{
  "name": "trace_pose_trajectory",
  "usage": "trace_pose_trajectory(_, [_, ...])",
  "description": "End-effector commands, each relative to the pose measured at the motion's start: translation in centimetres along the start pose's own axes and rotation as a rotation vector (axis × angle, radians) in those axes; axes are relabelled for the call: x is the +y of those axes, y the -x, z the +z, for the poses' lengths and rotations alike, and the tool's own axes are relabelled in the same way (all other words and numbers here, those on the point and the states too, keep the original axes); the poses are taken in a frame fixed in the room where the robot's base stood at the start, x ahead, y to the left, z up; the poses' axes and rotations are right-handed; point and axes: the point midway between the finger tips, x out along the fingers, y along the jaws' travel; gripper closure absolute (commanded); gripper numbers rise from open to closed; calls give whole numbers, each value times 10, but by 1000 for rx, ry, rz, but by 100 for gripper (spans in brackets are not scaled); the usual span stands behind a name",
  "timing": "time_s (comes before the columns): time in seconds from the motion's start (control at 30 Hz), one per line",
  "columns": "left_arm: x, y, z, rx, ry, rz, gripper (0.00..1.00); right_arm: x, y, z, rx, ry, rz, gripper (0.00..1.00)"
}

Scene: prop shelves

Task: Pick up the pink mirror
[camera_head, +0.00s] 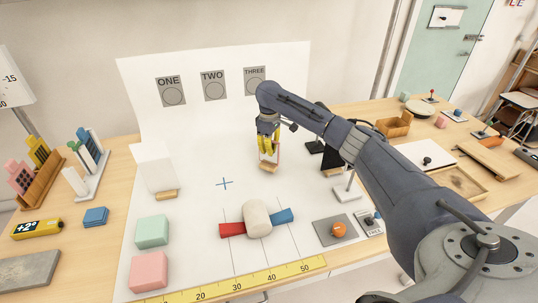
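A small upright panel with a pinkish-red edge (275,158) stands on a wooden base (270,168) near the middle of the white sheet; it looks like the pink mirror, though its face is partly hidden. My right gripper (268,146), with yellow fingers, points down at the panel's top. The fingers overlap its upper part, and the base appears to be at sheet level. The gap between the fingers is too small to read, so I cannot tell whether they grip it. My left gripper is not in view.
A white panel (154,165) stands left and a dark upright piece (332,158) right. In front are a cream cylinder (257,218) between red and blue parts, green (152,231) and pink (149,271) blocks, an orange ball (338,229) and a yellow ruler (240,282).

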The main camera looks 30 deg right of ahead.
Motion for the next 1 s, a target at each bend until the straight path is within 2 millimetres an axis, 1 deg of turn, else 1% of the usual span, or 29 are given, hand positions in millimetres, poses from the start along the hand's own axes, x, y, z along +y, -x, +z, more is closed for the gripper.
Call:
trace_pose_trajectory(0.03, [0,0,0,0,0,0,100,1,12,-1,4,1,5,100])
trace_pose_trajectory(0.17, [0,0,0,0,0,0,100,2,41,0,4,1,6,100])
trace_pose_trajectory(0.3, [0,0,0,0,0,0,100,1,78,-1,5,2,6,100])
trace_pose_trajectory(0.5, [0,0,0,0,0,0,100,1,122,0,4,0,5,100])
trace_pose_trajectory(0.7, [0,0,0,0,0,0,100,1,153,0,2,1,4,100])
trace_pose_trajectory(0.8, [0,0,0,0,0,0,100,0,164,0,2,1,2,100])
trace_pose_trajectory(0.9, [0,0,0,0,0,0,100,0,171,0,2,0,3,100])
trace_pose_trajectory(1.0, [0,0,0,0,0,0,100,-1,170,2,0,0,1,100])
